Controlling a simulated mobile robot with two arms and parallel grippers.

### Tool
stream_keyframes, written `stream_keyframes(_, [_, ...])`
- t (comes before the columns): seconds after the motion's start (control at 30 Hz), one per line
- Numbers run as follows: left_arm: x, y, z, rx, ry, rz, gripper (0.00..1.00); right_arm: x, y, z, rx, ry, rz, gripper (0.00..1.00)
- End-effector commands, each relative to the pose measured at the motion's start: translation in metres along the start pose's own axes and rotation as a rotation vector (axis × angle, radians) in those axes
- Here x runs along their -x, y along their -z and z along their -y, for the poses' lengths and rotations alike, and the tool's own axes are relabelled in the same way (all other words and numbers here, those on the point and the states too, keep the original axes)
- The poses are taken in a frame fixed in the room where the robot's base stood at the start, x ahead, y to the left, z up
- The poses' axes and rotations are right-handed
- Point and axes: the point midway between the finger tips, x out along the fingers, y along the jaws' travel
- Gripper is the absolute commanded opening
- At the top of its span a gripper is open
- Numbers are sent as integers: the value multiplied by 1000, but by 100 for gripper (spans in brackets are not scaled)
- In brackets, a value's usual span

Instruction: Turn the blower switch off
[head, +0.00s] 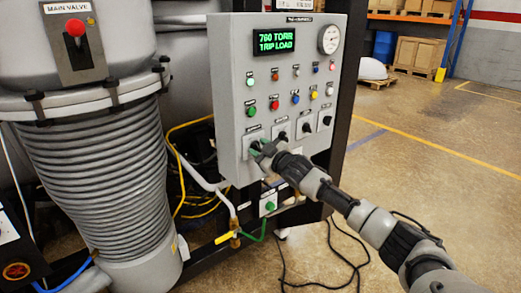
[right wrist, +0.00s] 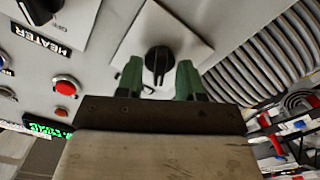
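The grey control panel (head: 232,75) has a row of black rotary switches along its lower part. My right gripper (head: 259,149) is at the leftmost switch, which it mostly hides in the head view. In the right wrist view, a black knob (right wrist: 157,58) on a white square plate (right wrist: 190,42) lies just beyond and between the green fingers of the right gripper (right wrist: 158,80). The fingers are apart, with a gap on both sides of the knob. No label for this knob is readable. My left gripper is out of view.
A neighbouring switch (head: 281,130) has a label reading HEATER (right wrist: 42,38) in the wrist view. Colored buttons and lamps and a green display (head: 275,42) sit above. A ribbed grey column (head: 95,165) stands at left.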

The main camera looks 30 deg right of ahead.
Motion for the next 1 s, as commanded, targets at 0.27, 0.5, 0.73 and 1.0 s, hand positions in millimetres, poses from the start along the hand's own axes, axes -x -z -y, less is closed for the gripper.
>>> stream_keyframes(0.27, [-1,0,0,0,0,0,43,5,-1,0,-2,0,0,37])
stream_keyframes(0.5, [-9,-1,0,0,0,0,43,37,-3,2,-1,2,0,37])
stream_keyframes(0.73, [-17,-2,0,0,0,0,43,77,-3,2,1,2,1,37])
stream_keyframes(1.0, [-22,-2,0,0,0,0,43,103,-2,0,0,0,1,37])
